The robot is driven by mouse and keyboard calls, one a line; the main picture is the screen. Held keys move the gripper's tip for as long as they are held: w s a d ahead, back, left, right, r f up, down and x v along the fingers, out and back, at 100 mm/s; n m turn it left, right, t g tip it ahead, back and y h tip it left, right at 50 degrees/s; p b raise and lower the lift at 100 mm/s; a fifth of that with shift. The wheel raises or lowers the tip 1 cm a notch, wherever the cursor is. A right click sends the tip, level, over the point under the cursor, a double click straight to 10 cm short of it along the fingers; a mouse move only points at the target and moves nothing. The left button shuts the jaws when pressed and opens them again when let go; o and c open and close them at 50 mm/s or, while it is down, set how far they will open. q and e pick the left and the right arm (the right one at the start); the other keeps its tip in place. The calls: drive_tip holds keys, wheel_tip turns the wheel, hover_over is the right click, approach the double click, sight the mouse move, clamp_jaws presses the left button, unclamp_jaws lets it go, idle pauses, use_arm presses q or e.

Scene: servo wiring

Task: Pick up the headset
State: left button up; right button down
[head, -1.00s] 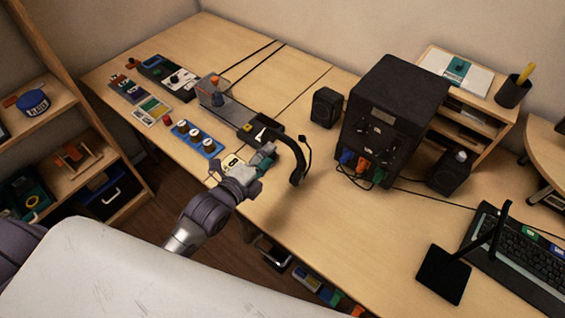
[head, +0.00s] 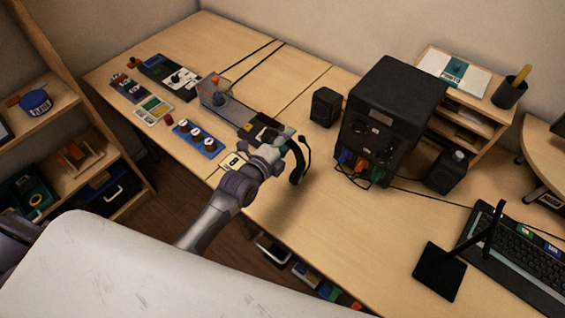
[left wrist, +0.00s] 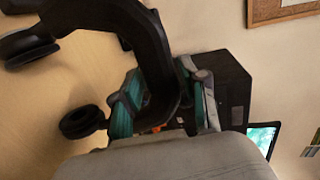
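The black headset (head: 297,165) is near the left middle of the desk in the head view, just right of my left gripper (head: 284,138), which partly hides it. In the left wrist view its curved band (left wrist: 150,45) passes close in front of the camera and between the teal-padded fingers of my left gripper (left wrist: 166,100). A round ear cup (left wrist: 82,122) shows at the left. The fingers stand apart around the band; I see no clear grip on it. My right gripper is not in view.
A clear-sided device (head: 214,95) and a blue knob panel (head: 197,139) lie left. The desk front (head: 345,235) is clear.

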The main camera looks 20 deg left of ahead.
use_arm(q)
clamp_jaws()
drive_tip(key=shift+r, duration=0.1)
idle(0.3)
